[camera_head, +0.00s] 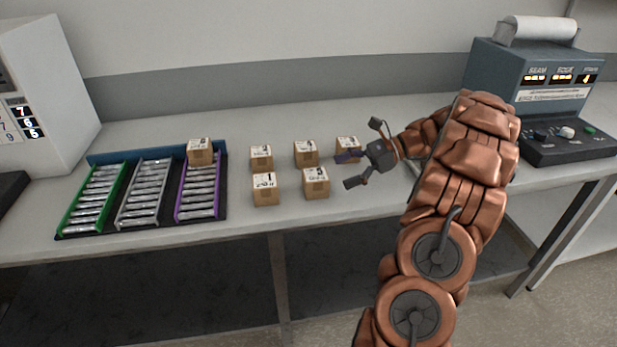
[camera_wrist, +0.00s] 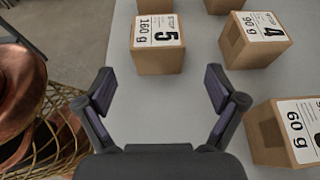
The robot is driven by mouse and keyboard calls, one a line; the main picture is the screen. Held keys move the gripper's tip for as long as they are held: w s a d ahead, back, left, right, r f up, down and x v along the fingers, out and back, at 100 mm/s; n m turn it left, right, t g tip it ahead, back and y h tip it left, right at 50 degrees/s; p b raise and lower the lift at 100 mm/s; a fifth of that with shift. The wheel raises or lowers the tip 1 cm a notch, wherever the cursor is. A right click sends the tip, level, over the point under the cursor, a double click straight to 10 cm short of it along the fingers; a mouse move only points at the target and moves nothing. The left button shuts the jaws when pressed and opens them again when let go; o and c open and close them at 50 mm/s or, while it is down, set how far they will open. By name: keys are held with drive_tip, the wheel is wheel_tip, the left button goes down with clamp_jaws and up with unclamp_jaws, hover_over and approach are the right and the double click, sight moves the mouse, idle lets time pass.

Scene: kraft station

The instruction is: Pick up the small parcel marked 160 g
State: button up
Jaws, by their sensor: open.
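The small parcel marked 160 g (camera_wrist: 158,58) is a brown cardboard cube with a white label reading 5 and 160 g. In the wrist view it stands upright ahead of my gripper (camera_wrist: 160,88), roughly centred between the fingertips and apart from them. In the head view it appears to be the front-right parcel (camera_head: 316,188) of the group, left of my gripper (camera_head: 349,170). My gripper is open and empty, low over the table. Its label is too small to read in the head view.
Parcels marked 90 g (camera_wrist: 252,52) and 60 g (camera_wrist: 268,132) stand close on the right in the wrist view. Parcel 1 (camera_head: 265,195) and another parcel (camera_head: 261,163) stand further left. A tray (camera_head: 140,222) with coloured racks holds one parcel (camera_head: 200,157). A sealing machine (camera_head: 480,72) stands back right.

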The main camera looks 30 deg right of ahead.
sight(304, 188)
drive_tip(key=x, duration=0.3)
drive_tip(key=shift+a, duration=0.3)
drive_tip(key=shift+p+x, duration=0.45)
drive_tip(key=shift+x, duration=1.7)
drive_tip(key=shift+f, duration=0.1)
drive_tip(key=shift+c, duration=0.2)
drive_tip(key=shift+d, duration=0.1)
drive_tip(key=c, duration=1.3)
